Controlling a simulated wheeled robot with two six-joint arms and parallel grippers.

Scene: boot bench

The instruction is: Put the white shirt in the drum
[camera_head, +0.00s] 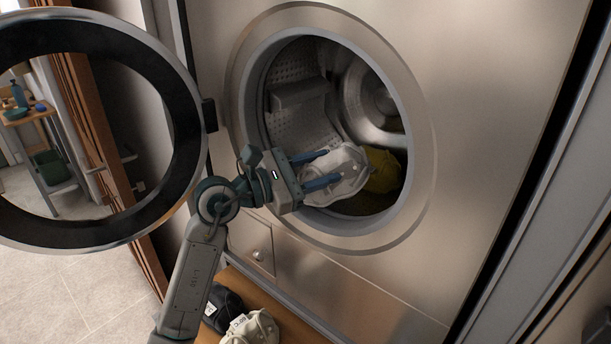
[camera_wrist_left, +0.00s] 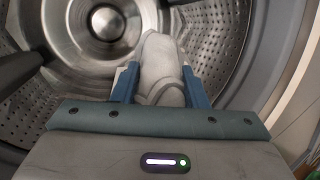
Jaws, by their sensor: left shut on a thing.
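The white shirt (camera_head: 345,176) is a crumpled bundle held at the drum's opening. My left gripper (camera_head: 319,168) is shut on the shirt, with its two blue fingers on either side of it. In the left wrist view the shirt (camera_wrist_left: 160,68) rises between the fingers, with the drum's inside behind it. The drum (camera_head: 300,112) is a perforated metal bowl with a paddle, and its round door stands open. A yellow cloth (camera_head: 383,170) lies low inside the drum, to the right of the shirt. My right gripper is not in view.
The open round door (camera_head: 190,150) stands to the left of the opening, close to my left arm. Below the machine, a wooden bench (camera_head: 290,325) holds a dark bundle (camera_head: 222,306) and a whitish bundle (camera_head: 254,328). A table with small items (camera_head: 28,114) shows through the door ring.

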